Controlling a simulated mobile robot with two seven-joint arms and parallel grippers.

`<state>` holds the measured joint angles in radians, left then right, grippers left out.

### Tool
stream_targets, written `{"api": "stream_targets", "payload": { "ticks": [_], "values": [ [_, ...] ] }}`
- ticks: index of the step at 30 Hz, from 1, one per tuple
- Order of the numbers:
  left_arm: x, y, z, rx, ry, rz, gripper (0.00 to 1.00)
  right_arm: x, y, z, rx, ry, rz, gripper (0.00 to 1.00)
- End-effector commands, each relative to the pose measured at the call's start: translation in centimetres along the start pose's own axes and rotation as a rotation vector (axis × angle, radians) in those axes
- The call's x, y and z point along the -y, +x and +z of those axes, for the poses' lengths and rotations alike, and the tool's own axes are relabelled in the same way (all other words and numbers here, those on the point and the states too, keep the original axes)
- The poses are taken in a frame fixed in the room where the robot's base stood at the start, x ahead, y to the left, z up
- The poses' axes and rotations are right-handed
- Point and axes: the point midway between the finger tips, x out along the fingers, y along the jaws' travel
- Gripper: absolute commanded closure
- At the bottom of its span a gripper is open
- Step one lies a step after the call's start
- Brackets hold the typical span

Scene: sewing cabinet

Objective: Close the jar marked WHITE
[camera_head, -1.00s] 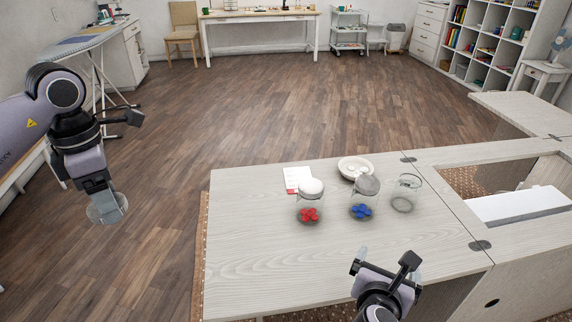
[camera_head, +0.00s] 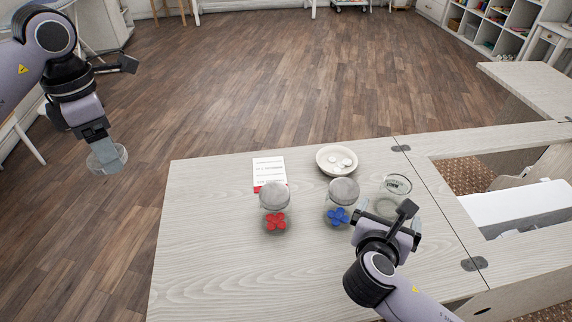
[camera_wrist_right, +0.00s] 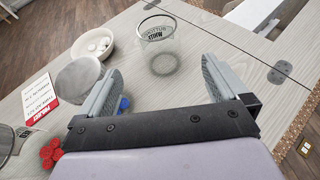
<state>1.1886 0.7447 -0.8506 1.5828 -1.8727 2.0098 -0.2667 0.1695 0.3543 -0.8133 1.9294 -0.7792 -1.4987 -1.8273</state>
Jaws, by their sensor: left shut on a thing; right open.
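The clear glass jar (camera_head: 398,183) with its open rim up stands at the right of the table; in the right wrist view the jar (camera_wrist_right: 157,32) shows lettering that reads WHITE, upside down. It looks empty. My right gripper (camera_wrist_right: 161,78) is open, its fingers spread towards the jar and apart from it; in the head view it partly covers the jar's lower part. My left gripper (camera_head: 100,146) is shut on a clear round lid (camera_head: 108,163), held in the air left of the table, over the floor.
A jar with red buttons (camera_head: 275,200) and a jar with blue buttons (camera_head: 342,195), both grey-topped, stand left of the open jar. A white bowl (camera_head: 324,166) with white buttons and a printed card (camera_head: 268,170) lie behind. The table's left part (camera_head: 205,235) is clear.

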Motion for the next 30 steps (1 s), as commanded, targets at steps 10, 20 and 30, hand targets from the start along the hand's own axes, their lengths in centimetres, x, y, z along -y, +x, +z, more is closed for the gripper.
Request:
{"api": "stream_targets", "payload": {
  "ticks": [10, 20, 30],
  "values": [
    [0.0, 0.0, 0.0, 0.0, 0.0, 0.0, 0.6, 0.0, 0.0, 0.0, -0.001, 0.0, 0.0, 0.0],
    [0.0, 0.2, 0.0, 0.0, 0.0, 0.0, 0.6, 0.0, 1.8, 0.0, 0.002, -0.001, -0.003, 0.0],
    [0.0, 0.6, 0.0, 0.0, 0.0, 0.0, 0.6, 0.0, 6.5, 0.0, 0.001, 0.001, -0.001, 0.0]
  ]
}}
